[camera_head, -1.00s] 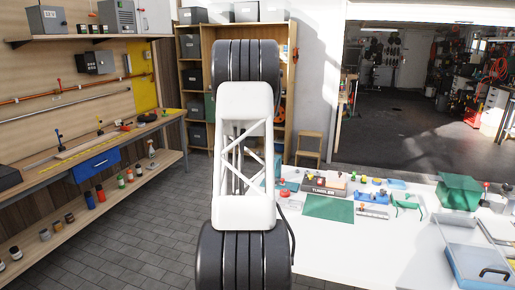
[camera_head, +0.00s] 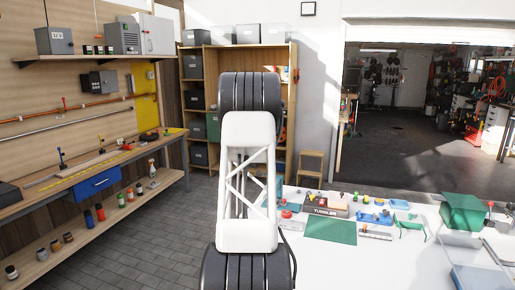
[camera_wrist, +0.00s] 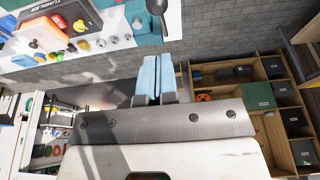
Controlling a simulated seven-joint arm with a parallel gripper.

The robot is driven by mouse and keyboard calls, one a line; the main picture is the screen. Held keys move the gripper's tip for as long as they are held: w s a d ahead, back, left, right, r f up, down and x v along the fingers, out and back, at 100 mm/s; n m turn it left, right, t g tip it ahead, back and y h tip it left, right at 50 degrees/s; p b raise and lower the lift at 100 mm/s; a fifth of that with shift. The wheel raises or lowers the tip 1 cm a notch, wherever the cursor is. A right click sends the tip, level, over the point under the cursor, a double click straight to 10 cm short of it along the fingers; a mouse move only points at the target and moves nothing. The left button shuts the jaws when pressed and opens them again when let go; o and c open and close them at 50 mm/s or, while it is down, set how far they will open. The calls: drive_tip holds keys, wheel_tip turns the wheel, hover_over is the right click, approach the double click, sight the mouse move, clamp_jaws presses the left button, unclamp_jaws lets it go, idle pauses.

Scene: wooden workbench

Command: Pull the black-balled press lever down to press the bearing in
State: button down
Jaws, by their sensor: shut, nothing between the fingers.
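In the wrist view, a black ball (camera_wrist: 157,6) on a short grey rod shows at the top edge, beside a teal-blue block (camera_wrist: 143,24). They look like the press lever and part of the press, but the picture cuts them off. My gripper (camera_wrist: 157,60) is shut and empty, its pale blue fingers together. Its tips appear just below the block and rod in the picture, apart from the ball. I cannot tell the depth between them. In the head view, my arm hides the gripper and most of the press area. I cannot make out the bearing.
The white table holds a box marked TUMBLER (camera_head: 325,207), a green mat (camera_head: 330,231), a green bin (camera_head: 464,212) and several small parts. A wooden bench (camera_head: 100,168) stands left, across open grey floor (camera_head: 165,245). A wooden shelf unit (camera_head: 240,56) stands behind.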

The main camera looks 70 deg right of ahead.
drive_tip(key=x, duration=0.6)
drive_tip(key=a+x, duration=0.1)
drive_tip(key=x, duration=0.2)
drive_tip(key=shift+f, duration=0.2)
drive_tip(key=shift+a+f, duration=0.2)
drive_tip(key=a+f+h, duration=0.3)
drive_tip(key=f, duration=0.9)
idle(1.0)
drive_tip(key=shift+a+r, duration=0.15)
drive_tip(key=shift+r, duration=0.05)
idle(0.5)
drive_tip(key=a+r, duration=0.7)
drive_tip(key=a, duration=0.4)
drive_tip(key=shift+a, duration=0.2)
idle(0.4)
